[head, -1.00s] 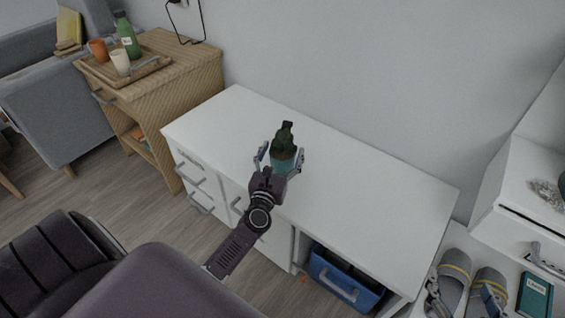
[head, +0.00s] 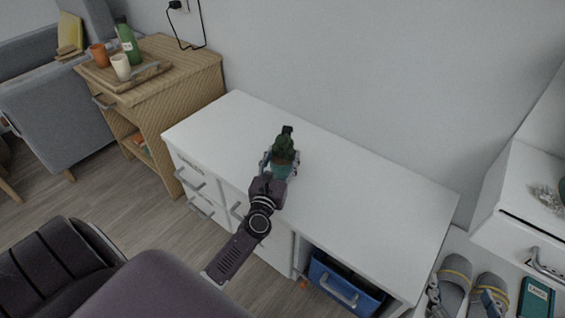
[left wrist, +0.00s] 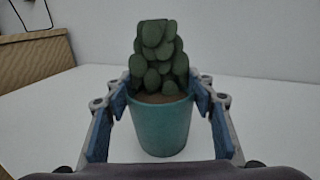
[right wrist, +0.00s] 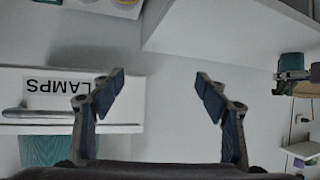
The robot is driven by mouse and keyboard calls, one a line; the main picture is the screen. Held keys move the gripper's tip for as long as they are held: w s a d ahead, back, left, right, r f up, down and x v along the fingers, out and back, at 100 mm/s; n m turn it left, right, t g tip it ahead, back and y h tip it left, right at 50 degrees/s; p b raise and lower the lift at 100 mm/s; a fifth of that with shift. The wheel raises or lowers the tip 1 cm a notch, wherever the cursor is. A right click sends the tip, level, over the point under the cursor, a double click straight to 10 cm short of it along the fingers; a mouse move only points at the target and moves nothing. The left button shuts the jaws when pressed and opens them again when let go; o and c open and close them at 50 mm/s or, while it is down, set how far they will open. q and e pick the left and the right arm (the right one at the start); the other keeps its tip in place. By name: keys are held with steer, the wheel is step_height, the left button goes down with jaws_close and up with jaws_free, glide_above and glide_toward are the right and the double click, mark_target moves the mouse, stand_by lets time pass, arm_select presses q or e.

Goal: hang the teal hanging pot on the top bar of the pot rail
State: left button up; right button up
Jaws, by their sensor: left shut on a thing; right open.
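The teal hanging pot (head: 282,170) holds a dark green leafy plant and is upright over the white desk top. It fills the middle of the left wrist view (left wrist: 162,127). My left gripper (head: 281,163) is shut on the pot, with one blue-padded finger on each side of it. A dark piece shows above the plant in the head view; its shape is unclear.
The white desk top (head: 370,195) is otherwise clear. A blue bin (head: 345,283) sits in its open bay. Grey slippers (head: 456,272) and a teal book (head: 535,298) lie at right, below a white drawer unit. A wooden cabinet with a tray (head: 125,75) stands at left.

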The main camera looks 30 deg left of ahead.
mark_target(286, 134)
arm_select(q)
steer(key=shift+r, duration=0.15)
steer(key=shift+r, duration=0.1)
step_height(286, 134, up, 4)
steer(key=p, duration=0.2)
steer(key=shift+f+p, duration=0.2)
steer(key=shift+p, duration=0.2)
steer(key=shift+r+p, duration=0.5)
steer(key=shift+r, duration=0.2)
step_height(286, 134, up, 2)
steer(key=shift+r+p, duration=0.2)
steer(key=shift+p, duration=0.75)
arm_select(e)
steer(key=s+d+f+g+h, duration=0.1)
steer(key=s+d+f+g, duration=0.3)
steer(key=s, duration=0.4)
steer(key=s+d+f+g+h, duration=0.1)
steer(key=s+d+f+g, duration=0.1)
steer(key=s+f+g, duration=0.45)
arm_select(q)
step_height(286, 134, up, 2)
steer(key=shift+r+p, duration=0.1)
steer(key=shift+p, duration=0.75)
arm_select(e)
steer(key=shift+t, duration=0.55)
steer(key=f, duration=0.3)
steer(key=a+f, duration=0.1)
steer(key=f, duration=0.1)
steer(key=shift+r, duration=0.1)
